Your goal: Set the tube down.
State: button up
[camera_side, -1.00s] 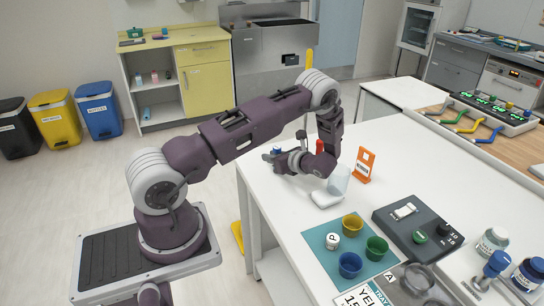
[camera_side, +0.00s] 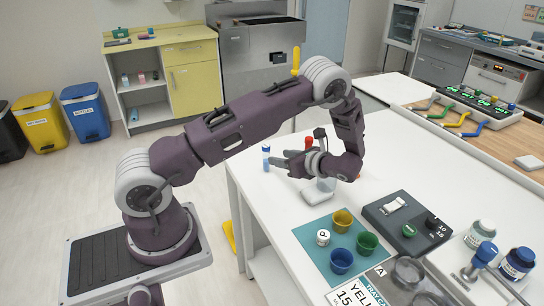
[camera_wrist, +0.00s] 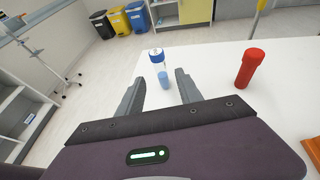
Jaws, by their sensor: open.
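The blue-capped tube (camera_side: 266,158) stands upright near the far left corner of the white table in the side view. It also shows in the wrist view (camera_wrist: 163,79), beyond the gap between my fingers. My gripper (camera_side: 281,160) is open and empty. It is level above the table just right of the tube, apart from it. In the wrist view my two fingers (camera_wrist: 160,77) point towards the tube.
A red tube (camera_wrist: 247,70) stands right of my fingers in the wrist view. A teal mat (camera_side: 316,238) with several small cups lies nearer the front.

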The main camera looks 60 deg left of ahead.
jog(key=s+d+r+n+t+h, duration=0.1)
jog(key=s+d+r+n+h, duration=0.4)
jog(key=r, duration=0.4)
jog(key=s+d+r+n+t+h, duration=0.1)
jog(key=s+d+r+n+h, duration=0.3)
jog(key=d+r, duration=0.45)
jog(key=s+d+r+n+t+h, duration=0.2)
jog(key=s+d+r+n+t, duration=0.1)
jog(key=s+d, duration=0.2)
jog(key=s+d+r+n+t+h, duration=0.2)
jog(key=s+d+r+n+t, duration=0.1)
jog(key=s+d, duration=0.3)
jog(key=shift+s+d+r+t, duration=0.25)
jog(key=shift+s+t, duration=0.05)
jog(key=shift+s, duration=0.6)
